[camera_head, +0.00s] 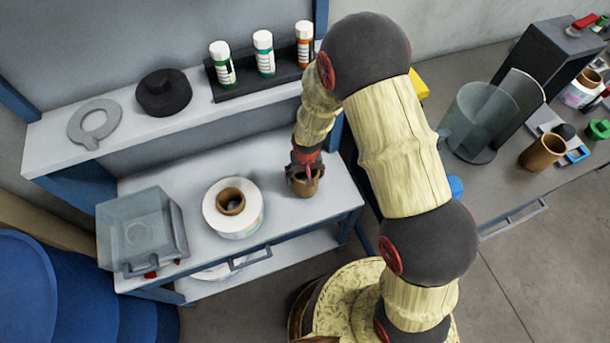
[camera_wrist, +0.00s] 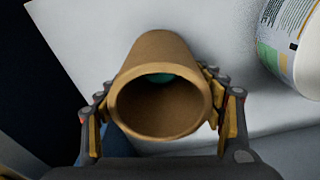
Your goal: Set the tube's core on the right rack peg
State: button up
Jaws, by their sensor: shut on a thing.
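My gripper (camera_head: 304,168) is shut on a brown cardboard core (camera_head: 303,187), over the right end of the white bench top (camera_head: 335,198). In the wrist view, my gripper (camera_wrist: 165,118) has a finger on each side of the core (camera_wrist: 160,50), and its open end faces the camera. Something teal (camera_wrist: 163,77) shows inside it. I cannot tell whether the core touches the bench. A black rack (camera_head: 232,91) on the shelf behind holds three white-capped tubes with green (camera_head: 223,68), teal (camera_head: 264,57) and orange (camera_head: 304,47) bands. I cannot make out a bare peg.
A white label reel (camera_head: 214,215) with a brown core stands left of my gripper. A clear-covered box (camera_head: 140,230) is at the bench's left. A grey ring (camera_head: 94,122) and black spool (camera_head: 164,92) lie on the shelf. Another brown core (camera_head: 541,152) stands on the right table.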

jog(key=shift+f+b, duration=0.4)
jog(key=shift+f, duration=0.25)
jog(key=o, duration=1.2)
jog(key=shift+o, duration=0.3)
jog(key=shift+r, duration=0.15)
notch_tip(320, 180, up, 12)
jog(key=s, duration=0.1)
jog(key=shift+s, duration=0.2)
jog(key=shift+f, duration=0.2)
